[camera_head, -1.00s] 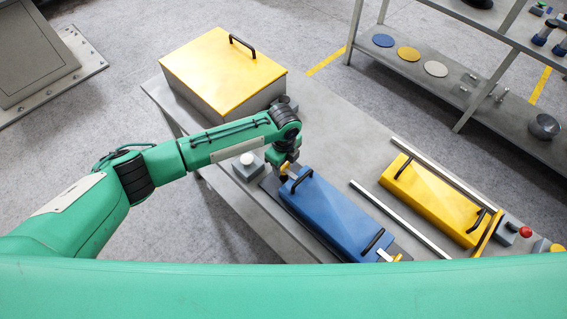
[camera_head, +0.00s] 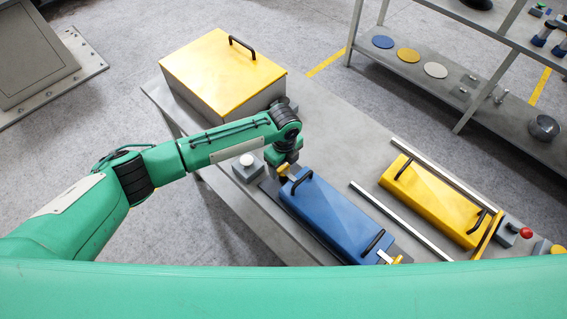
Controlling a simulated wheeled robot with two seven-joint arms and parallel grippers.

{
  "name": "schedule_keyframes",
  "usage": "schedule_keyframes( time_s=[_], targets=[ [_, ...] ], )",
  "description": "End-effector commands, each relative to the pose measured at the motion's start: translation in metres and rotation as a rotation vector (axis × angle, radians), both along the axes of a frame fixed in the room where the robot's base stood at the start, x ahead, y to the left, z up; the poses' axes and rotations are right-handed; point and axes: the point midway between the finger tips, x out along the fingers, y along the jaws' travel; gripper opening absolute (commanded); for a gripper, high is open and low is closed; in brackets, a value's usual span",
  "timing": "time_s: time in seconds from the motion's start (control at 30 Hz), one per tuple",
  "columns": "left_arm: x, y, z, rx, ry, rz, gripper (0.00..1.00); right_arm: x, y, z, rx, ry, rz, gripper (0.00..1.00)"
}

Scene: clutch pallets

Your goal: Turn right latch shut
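A blue pallet lid (camera_head: 330,213) with two black handles lies on the grey table. A small yellow latch (camera_head: 284,170) shows at its far-left end, right under my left gripper (camera_head: 284,168). Another small latch, pale and yellow (camera_head: 392,258), shows at its near-right end, with nothing of mine close to it. My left gripper points down at the far-left end of the blue lid. Its fingers are small and partly hidden by the wrist, so I cannot tell whether they are open or shut. My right gripper is not in view.
A yellow-lidded box (camera_head: 222,72) stands at the table's far left. A white button box (camera_head: 247,167) is beside my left wrist. A yellow pallet lid (camera_head: 434,200) lies between metal rails, near a red button (camera_head: 526,232). A shelf (camera_head: 420,75) stands behind.

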Motion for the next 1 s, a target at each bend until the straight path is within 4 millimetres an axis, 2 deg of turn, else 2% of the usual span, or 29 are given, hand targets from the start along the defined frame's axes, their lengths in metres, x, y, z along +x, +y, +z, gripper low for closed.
schedule_keyframes(
  time_s=[0.23, 0.37, 0.47, 0.8, 1.0],
  targets=[
    [0.000, 0.001, 0.000, 0.001, 0.001, 0.002, 0.69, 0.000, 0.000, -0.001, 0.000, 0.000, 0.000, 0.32],
    [0.001, 0.001, 0.010, 0.001, 0.000, 0.002, 0.69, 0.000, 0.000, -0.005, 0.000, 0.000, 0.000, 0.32],
    [0.001, 0.001, 0.027, 0.000, -0.003, 0.000, 0.69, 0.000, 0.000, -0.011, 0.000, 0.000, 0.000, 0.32],
    [0.000, 0.000, 0.103, 0.001, -0.002, 0.000, 0.69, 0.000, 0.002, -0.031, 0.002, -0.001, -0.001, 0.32],
    [0.000, 0.000, 0.130, 0.001, 0.000, 0.001, 0.69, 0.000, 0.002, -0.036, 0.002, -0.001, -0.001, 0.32]
  ],
)
